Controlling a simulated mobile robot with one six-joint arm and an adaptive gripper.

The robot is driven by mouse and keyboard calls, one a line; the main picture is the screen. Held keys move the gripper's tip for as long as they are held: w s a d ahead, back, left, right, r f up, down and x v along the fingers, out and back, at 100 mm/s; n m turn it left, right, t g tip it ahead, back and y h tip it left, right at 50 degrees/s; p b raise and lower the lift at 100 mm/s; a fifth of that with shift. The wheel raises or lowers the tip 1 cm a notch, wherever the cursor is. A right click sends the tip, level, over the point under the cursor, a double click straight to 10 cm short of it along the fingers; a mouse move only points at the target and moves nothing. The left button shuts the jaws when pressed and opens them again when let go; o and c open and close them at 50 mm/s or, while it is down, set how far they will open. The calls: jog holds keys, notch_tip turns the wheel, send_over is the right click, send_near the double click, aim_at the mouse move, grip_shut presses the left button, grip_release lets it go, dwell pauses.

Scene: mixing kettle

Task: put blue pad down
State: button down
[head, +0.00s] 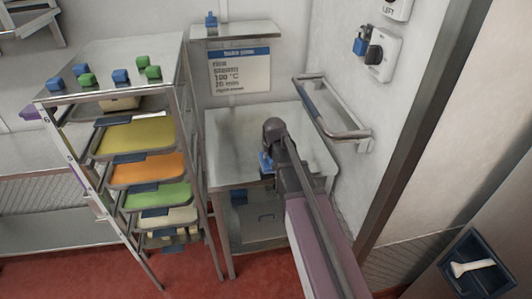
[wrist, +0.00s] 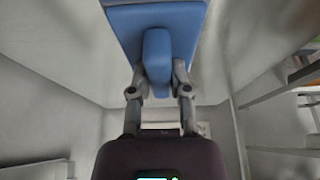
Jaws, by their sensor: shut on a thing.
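The blue pad (wrist: 125,30) is a flat blue plate with a raised blue grip (wrist: 157,50). In the wrist view my gripper (wrist: 157,72) is shut on that raised grip, one finger on each side. In the head view the pad shows as a small blue patch (head: 265,162) beside my arm, over the metal table (head: 228,145). My arm hides much of it. I cannot tell whether the pad touches the tabletop.
A rack on the left holds coloured trays, including a green one (head: 158,196); small blue and green blocks stand on its top (head: 135,55). A wall rail (head: 335,115) is right of the table. A small shelf (head: 235,31) hangs behind. The tabletop's left part is clear.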

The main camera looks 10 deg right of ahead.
jog(key=w, duration=0.5)
jog(key=shift+w+f, duration=0.3)
jog(key=shift+w, duration=0.05)
jog(key=shift+w, duration=0.1)
jog(key=shift+w, duration=0.3)
jog(key=shift+w+f+b, duration=0.25)
jog(key=shift+f+b, duration=0.35)
jog(key=shift+b, duration=0.2)
jog(key=shift+f+b, duration=1.2)
jog(key=shift+f, duration=0.2)
jog(key=c, duration=0.6)
grip_release()
jog(key=shift+r, duration=0.2)
